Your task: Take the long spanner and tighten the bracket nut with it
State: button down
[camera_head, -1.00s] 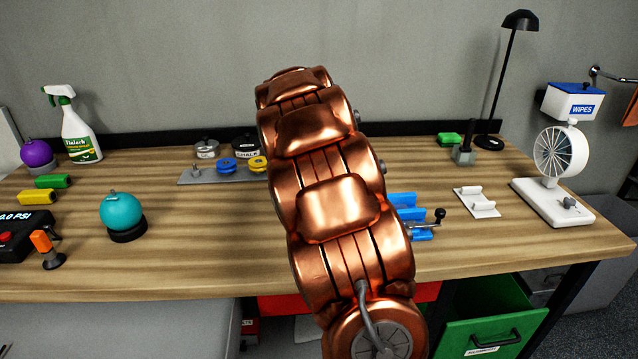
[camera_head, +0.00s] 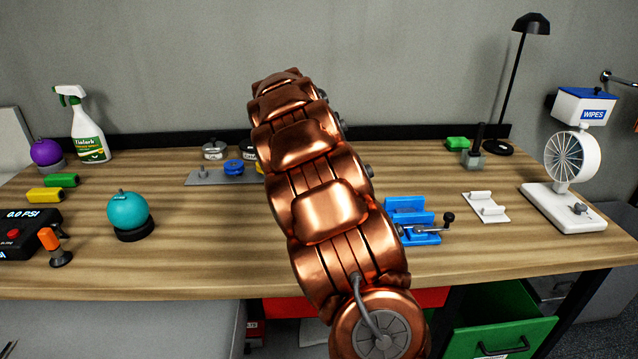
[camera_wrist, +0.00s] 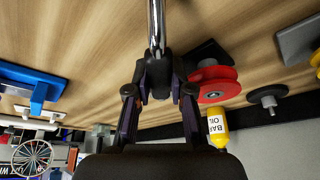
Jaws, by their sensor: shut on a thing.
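My gripper (camera_wrist: 158,85) shows in the wrist view, shut on a shiny chrome bar (camera_wrist: 155,25), which looks like the shaft of the long spanner. The bar runs up out of the top of the picture, so its far end is hidden. In the head view my copper arm covers the gripper and the spanner. I cannot make out the bracket nut for certain in either view. A flat grey plate (camera_head: 225,180) with a small upright post lies left of my arm in the head view.
A blue vice (camera_head: 412,222) and a white cradle (camera_head: 485,207) stand right of my arm, then a white fan (camera_head: 572,160). A teal ball (camera_head: 128,210) stands left. In the wrist view a red disc (camera_wrist: 215,85) and yellow bottle (camera_wrist: 218,128) are close right of my gripper.

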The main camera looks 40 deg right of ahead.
jog(key=shift+w+m, duration=0.3)
jog(key=shift+w, duration=0.05)
jog(key=shift+s, duration=0.15)
jog(key=shift+s, duration=0.2)
jog(key=shift+r, duration=0.15)
jog(key=shift+r+p, duration=0.9)
jog(key=shift+r, duration=1.95)
jog(key=shift+r, duration=0.1)
